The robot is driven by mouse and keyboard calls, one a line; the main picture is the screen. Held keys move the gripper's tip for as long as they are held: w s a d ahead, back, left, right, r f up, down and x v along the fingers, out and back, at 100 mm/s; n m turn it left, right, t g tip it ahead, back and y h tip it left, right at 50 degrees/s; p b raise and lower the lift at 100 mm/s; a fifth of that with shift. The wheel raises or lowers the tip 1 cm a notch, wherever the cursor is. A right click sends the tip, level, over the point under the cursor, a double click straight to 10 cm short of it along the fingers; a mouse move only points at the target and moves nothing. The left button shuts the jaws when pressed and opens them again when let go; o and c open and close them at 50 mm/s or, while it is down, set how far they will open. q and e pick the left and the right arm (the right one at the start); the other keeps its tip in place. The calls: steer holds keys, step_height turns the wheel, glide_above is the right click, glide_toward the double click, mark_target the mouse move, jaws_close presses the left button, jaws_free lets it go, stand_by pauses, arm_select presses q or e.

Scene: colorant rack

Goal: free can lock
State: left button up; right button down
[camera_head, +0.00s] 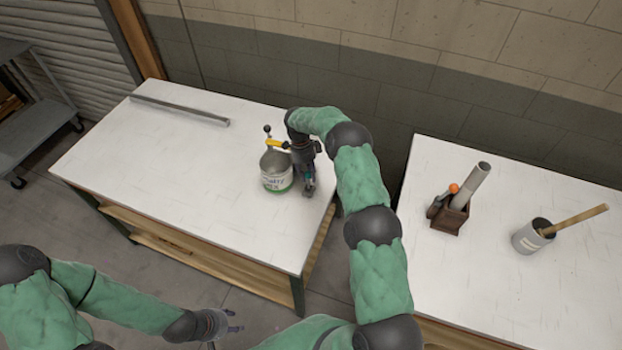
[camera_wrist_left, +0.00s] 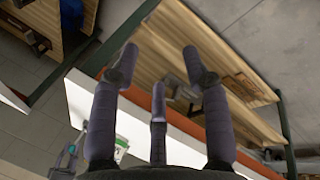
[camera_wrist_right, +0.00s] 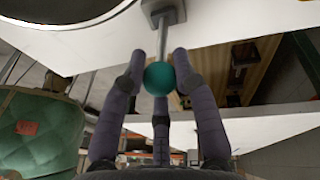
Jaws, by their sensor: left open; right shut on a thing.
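A grey metal can (camera_head: 277,184) with a green-and-white label stands upright near the right end of the left table. A yellow-handled part (camera_head: 277,143) and a black-knobbed lever (camera_head: 267,129) are beside its top. My right gripper (camera_head: 308,178) is at the can's right side. In the right wrist view, my right gripper (camera_wrist_right: 160,70) is shut on a teal ball knob (camera_wrist_right: 158,78) at the end of a grey metal bar (camera_wrist_right: 170,30). The can's dark rim (camera_wrist_right: 75,22) curves nearby. My left gripper (camera_head: 236,322) is open and empty, low in front of the left table.
A long grey bar (camera_head: 180,110) lies on the left table (camera_head: 150,165); much of that top is clear. The right table (camera_head: 505,290) holds a brown box of tools (camera_head: 450,216) and a pot with a wooden handle (camera_head: 528,240). A gap separates the tables.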

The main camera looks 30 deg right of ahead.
arm_select(q)
steer(key=shift+f, duration=0.2)
stand_by(0.3)
